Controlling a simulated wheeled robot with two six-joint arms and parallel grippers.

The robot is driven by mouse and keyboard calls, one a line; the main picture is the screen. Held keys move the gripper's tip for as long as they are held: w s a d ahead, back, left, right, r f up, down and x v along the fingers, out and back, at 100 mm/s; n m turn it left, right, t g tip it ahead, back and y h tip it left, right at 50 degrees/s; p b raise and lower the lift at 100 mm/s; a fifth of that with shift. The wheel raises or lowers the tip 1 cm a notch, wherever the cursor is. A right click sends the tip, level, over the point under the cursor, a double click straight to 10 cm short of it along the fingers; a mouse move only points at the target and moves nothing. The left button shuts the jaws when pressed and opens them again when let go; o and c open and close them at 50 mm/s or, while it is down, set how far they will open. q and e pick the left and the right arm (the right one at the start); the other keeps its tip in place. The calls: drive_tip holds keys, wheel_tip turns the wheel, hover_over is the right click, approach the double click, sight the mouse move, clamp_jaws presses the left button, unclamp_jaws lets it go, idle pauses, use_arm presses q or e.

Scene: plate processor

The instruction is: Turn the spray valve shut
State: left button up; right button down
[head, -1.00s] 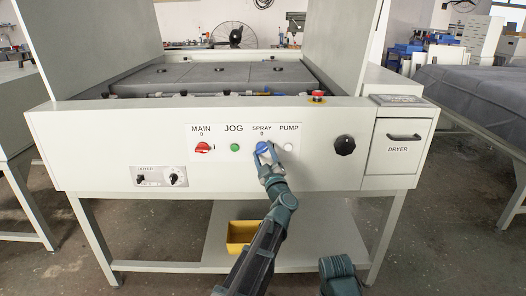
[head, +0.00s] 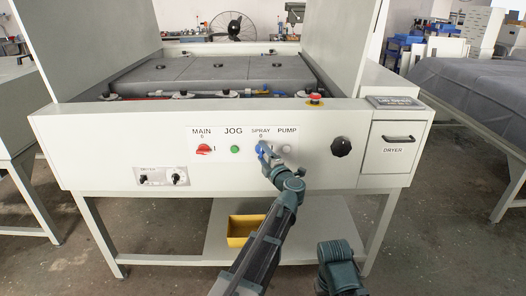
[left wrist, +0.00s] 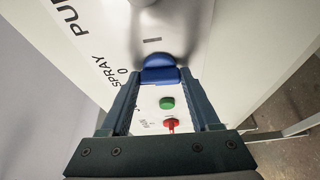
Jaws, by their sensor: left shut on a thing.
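The blue spray knob (head: 260,147) sits on the white front panel below the label SPRAY, between the green JOG button and the PUMP control. My left gripper (head: 263,149) reaches it from below and partly hides it in the head view. In the left wrist view the blue knob (left wrist: 160,70) lies between the tips of the two dark fingers, and my left gripper (left wrist: 160,76) is shut on it. The lettering SPRAY and 0 stands beside the knob there. Part of my right arm shows at the bottom of the head view, but I do not see its jaws.
On the panel are the red MAIN switch (head: 203,148), the green JOG button (head: 235,149), the pale PUMP control (head: 286,149) and a black knob (head: 341,146). A red stop button (head: 314,100) is on the top edge. A yellow bin (head: 243,229) is on the lower shelf.

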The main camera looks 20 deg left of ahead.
use_arm(q)
drive_tip(key=shift+n, duration=0.5)
use_arm(e)
drive_tip(key=shift+r, duration=0.3)
use_arm(q)
drive_tip(key=o, duration=1.4)
drive_tip(key=shift+c, duration=0.2)
drive_tip(key=shift+s, duration=0.2)
use_arm(e)
drive_tip(key=shift+d, duration=0.1)
